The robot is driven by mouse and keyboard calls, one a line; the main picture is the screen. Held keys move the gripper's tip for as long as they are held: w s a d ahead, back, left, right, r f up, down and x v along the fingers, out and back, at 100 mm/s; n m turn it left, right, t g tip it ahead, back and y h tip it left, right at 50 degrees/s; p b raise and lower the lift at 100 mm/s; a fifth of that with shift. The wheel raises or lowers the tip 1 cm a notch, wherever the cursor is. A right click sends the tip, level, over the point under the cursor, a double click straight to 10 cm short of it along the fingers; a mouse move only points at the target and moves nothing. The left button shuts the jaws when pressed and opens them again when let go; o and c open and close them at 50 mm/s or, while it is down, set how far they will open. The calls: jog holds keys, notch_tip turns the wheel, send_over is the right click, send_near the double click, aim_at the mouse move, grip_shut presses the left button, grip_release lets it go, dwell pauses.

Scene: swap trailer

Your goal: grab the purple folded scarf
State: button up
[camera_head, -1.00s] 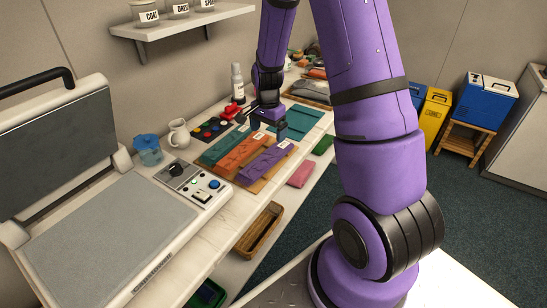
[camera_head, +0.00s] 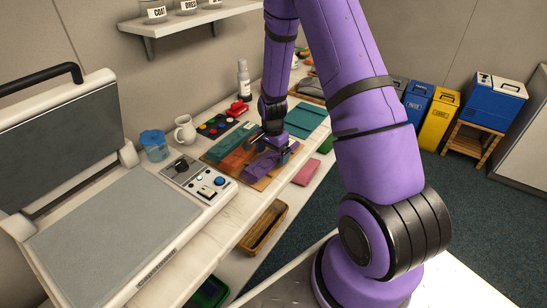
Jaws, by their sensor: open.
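The purple folded scarf (camera_head: 262,167) lies on a wooden board (camera_head: 238,180), at the right end of a row of folded scarves. An orange folded scarf (camera_head: 236,158) lies beside it, then a teal one (camera_head: 227,143). My gripper (camera_head: 272,153) is over the far part of the purple scarf, pointing down and open. It hides part of the purple and orange scarves. I cannot tell whether the fingers touch the scarf.
A heat press with a control panel (camera_head: 199,180) stands at the left. A teal folded cloth (camera_head: 305,120) lies beyond the board. A pink cloth (camera_head: 307,172) lies at the right, and a wooden tray (camera_head: 263,228) sits lower in front.

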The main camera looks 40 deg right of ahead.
jog(key=shift+f, duration=0.25)
jog(key=c, duration=1)
jog(key=shift+r, duration=0.15)
